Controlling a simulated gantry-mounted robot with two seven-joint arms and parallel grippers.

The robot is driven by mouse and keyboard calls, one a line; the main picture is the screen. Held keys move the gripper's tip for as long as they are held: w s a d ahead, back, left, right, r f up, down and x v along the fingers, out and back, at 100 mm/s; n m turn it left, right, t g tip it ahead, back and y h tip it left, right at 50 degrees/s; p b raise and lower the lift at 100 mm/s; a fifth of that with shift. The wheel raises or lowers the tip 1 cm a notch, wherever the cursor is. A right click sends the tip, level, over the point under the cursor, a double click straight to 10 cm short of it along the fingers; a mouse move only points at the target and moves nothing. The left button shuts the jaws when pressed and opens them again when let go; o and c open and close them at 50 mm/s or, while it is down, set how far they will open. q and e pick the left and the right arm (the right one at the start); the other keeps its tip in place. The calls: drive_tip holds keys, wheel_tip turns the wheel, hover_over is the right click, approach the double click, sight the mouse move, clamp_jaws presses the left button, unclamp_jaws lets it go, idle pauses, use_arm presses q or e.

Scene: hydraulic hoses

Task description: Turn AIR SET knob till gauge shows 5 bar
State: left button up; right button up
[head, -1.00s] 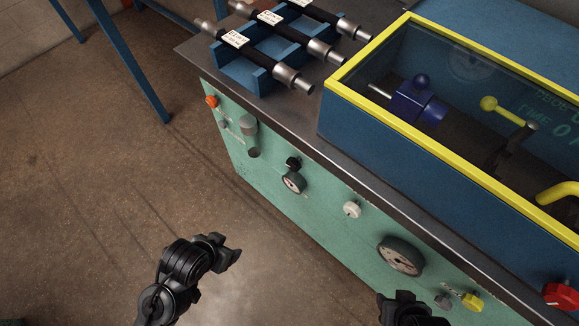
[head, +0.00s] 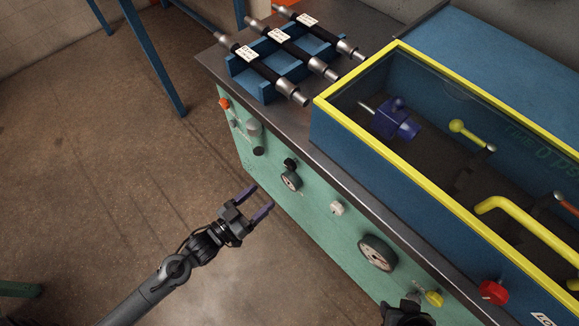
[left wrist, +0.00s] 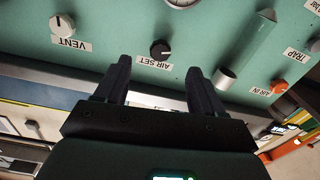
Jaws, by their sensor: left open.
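The AIR SET knob (head: 290,164) is a small black knob on the green front panel, just above a small round gauge (head: 291,181). The gauge's reading is too small to make out. In the left wrist view the knob (left wrist: 160,49) shows above its AIR SET label (left wrist: 154,61), with the gauge (left wrist: 182,2) cut off at the top edge. My left gripper (head: 260,199) is open and empty, in front of the panel and apart from the knob. Its fingers (left wrist: 159,66) point toward the panel, one either side of the label. Part of my right arm (head: 405,313) shows at the bottom edge; its fingers are not clear.
A white VENT knob (head: 337,208) and a larger gauge (head: 378,252) sit to the right on the panel. The bench edge (head: 330,170) overhangs above. Open floor lies left.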

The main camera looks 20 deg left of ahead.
sight(288, 167)
use_arm(q)
drive_tip(key=shift+m, duration=0.4)
drive_tip(key=x, duration=0.3)
drive_tip(key=r+b+x, duration=0.1)
drive_tip(key=x, duration=0.2)
drive_tip(key=r+b+x, duration=0.1)
drive_tip(key=x, duration=0.2)
drive_tip(key=shift+w+a, duration=0.3)
drive_tip(key=shift+w, duration=0.15)
drive_tip(key=shift+b+x, duration=0.4)
drive_tip(key=shift+x, duration=0.4)
use_arm(e)
drive_tip(key=shift+a+f, duration=0.1)
drive_tip(key=shift+f, duration=0.8)
use_arm(q)
drive_tip(key=shift+c, duration=0.3)
drive_tip(key=c, duration=1)
use_arm(e)
drive_tip(key=shift+a+r, duration=0.1)
drive_tip(key=shift+a, duration=0.05)
